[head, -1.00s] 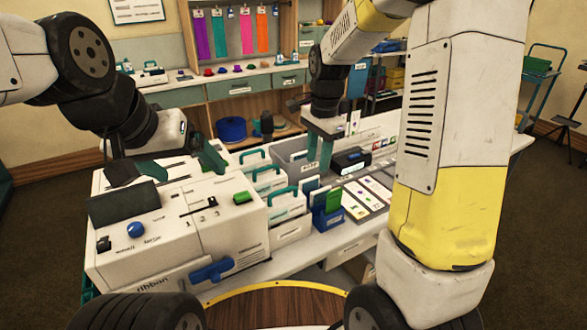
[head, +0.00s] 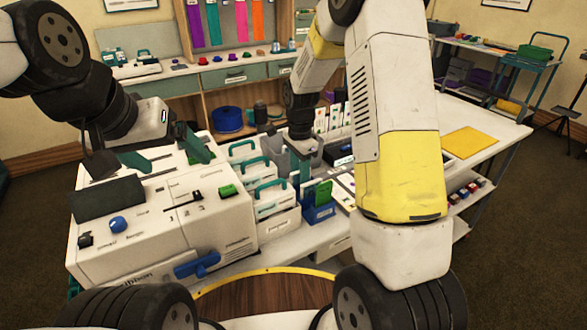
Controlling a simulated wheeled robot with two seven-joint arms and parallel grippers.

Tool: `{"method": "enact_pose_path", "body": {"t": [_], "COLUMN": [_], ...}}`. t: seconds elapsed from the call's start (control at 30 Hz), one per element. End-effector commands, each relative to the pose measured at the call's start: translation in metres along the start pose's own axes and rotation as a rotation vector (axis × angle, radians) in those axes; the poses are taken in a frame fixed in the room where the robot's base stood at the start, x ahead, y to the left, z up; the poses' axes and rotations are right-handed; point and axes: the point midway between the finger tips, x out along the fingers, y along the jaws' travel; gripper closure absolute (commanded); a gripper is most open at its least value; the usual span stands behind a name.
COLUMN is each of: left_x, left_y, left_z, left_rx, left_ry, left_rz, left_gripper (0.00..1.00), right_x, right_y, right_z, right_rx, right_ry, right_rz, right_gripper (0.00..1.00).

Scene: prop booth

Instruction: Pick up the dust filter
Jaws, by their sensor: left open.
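I cannot pick out the dust filter for certain in the head view. A large white machine (head: 150,235) with a blue knob, a green button and a blue lever stands on the table at the left. My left gripper (head: 166,158) is open over the back of its top, with its two teal fingers apart and nothing seen between them. My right gripper (head: 299,168) points down behind the blue holder (head: 319,213), near the teal-handled white boxes (head: 275,203). Its teal fingers overlap in the view, so I cannot tell its opening or whether it holds anything.
My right arm hides part of the table. A yellow sheet (head: 468,143) lies on the table's right part (head: 485,115), with clear surface around it. A blue spool (head: 228,119) sits on the shelf behind. A teal cart (head: 535,62) stands at the far right.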

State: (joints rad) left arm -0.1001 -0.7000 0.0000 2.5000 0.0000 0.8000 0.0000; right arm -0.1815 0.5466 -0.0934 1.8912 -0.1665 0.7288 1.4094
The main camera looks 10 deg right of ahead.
Motion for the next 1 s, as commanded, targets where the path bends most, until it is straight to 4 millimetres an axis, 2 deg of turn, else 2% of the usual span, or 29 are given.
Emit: {"method": "enact_pose_path", "body": {"t": [0.17, 0.3, 0.37, 0.73, 0.87, 1.0], "left_x": [0.0, 0.0, 0.0, 0.0, 0.0, 0.0], "left_y": [0.0, 0.0, 0.0, 0.0, 0.0, 0.0], "left_z": [0.0, 0.0, 0.0, 0.0, 0.0, 0.0], "left_rx": [0.0, 0.0, 0.0, 0.0, 0.0, 0.0], "left_ry": [0.0, 0.0, 0.0, 0.0, 0.0, 0.0], "left_rz": [0.0, 0.0, 0.0, 0.0, 0.0, 0.0], "left_gripper": [0.12, 0.12, 0.12, 0.12, 0.12, 0.12], "right_x": [0.0, 0.0, 0.0, -0.005, -0.024, -0.053], "right_y": [0.0, 0.0, 0.0, 0.0, -0.001, -0.001], "right_z": [0.0, 0.0, 0.0, 0.0, 0.0, 0.0], "right_rx": [0.0, -0.001, -0.001, -0.001, -0.002, 0.0], "right_ry": [0.0, 0.0, 0.0, 0.001, 0.002, 0.001], "right_rz": [0.0, 0.0, 0.0, -0.002, -0.005, -0.006], "right_gripper": [0.64, 0.91, 1.0, 1.0, 1.0, 1.0]}}
